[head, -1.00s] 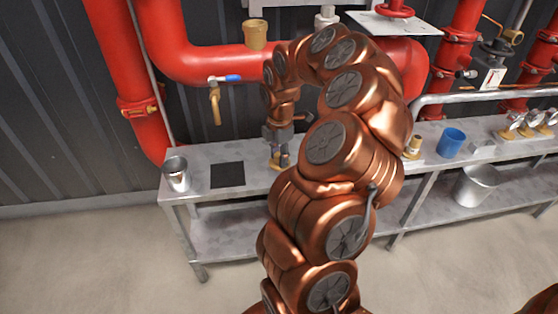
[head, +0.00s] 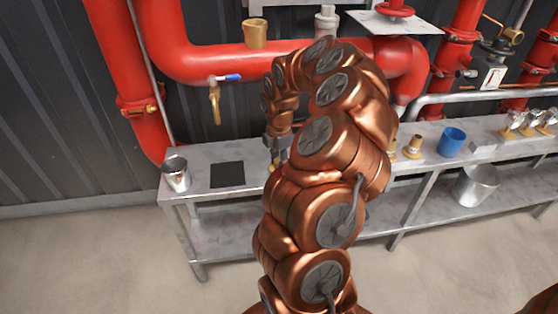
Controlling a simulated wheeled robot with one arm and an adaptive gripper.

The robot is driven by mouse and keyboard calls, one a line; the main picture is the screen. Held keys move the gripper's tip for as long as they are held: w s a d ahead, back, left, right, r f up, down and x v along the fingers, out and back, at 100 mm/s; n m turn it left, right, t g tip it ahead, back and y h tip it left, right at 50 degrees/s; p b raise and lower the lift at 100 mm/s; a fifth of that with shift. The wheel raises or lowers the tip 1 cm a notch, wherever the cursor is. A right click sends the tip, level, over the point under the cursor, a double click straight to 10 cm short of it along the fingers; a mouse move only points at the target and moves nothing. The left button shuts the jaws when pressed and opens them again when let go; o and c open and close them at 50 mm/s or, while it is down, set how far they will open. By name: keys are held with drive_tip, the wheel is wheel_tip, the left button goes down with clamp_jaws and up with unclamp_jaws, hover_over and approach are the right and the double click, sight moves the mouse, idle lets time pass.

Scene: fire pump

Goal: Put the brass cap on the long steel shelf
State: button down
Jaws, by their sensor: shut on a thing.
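My gripper (head: 276,156) is over the left part of the long steel shelf (head: 216,151), to the right of the black mat. It is shut on a small brass piece, which I take to be the brass cap (head: 271,167). Only a sliver of it shows at the fingertips; my arm hides the rest. I cannot tell whether it touches the shelf top. The shelf has a top and a lower board, and my arm covers its middle.
On the shelf top stand a steel cup (head: 176,174), a black mat (head: 227,175), brass fittings (head: 413,147), a blue cup (head: 452,141) and gauges (head: 514,124). A steel bucket (head: 477,185) is on the lower board. Red pipes (head: 210,62) run behind, one with a brass fitting (head: 255,35).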

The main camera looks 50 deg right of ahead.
sight(279, 160)
drive_tip(key=c, duration=0.8)
unclamp_jaws()
drive_tip(key=shift+o, duration=0.2)
wheel_tip(279, 160, up, 12)
drive_tip(key=p, duration=0.1)
drive_tip(key=a+r+m, duration=0.1)
drive_tip(key=a+r, duration=0.2)
drive_tip(key=a, duration=0.7)
drive_tip(key=s+a+r+m, duration=0.1)
drive_tip(key=s+a+m, duration=0.15)
drive_tip(key=a, duration=0.35)
drive_tip(key=s+a+r+m, duration=0.1)
drive_tip(key=s+a, duration=0.2)
drive_tip(key=a, duration=0.4)
drive_tip(key=s+a+f+m+g, duration=0.1)
drive_tip(key=s+a+m, duration=0.3)
drive_tip(key=s, duration=0.5)
drive_tip(key=s+a+f+m+g, duration=0.1)
drive_tip(key=s+a+f+m, duration=0.2)
drive_tip(key=s, duration=0.6)
drive_tip(key=a+m, duration=0.2)
drive_tip(key=m, duration=0.1)
drive_tip(key=shift+a+f+g, duration=0.25)
drive_tip(key=shift+f+g, duration=0.15)
drive_tip(key=shift+m, duration=0.25)
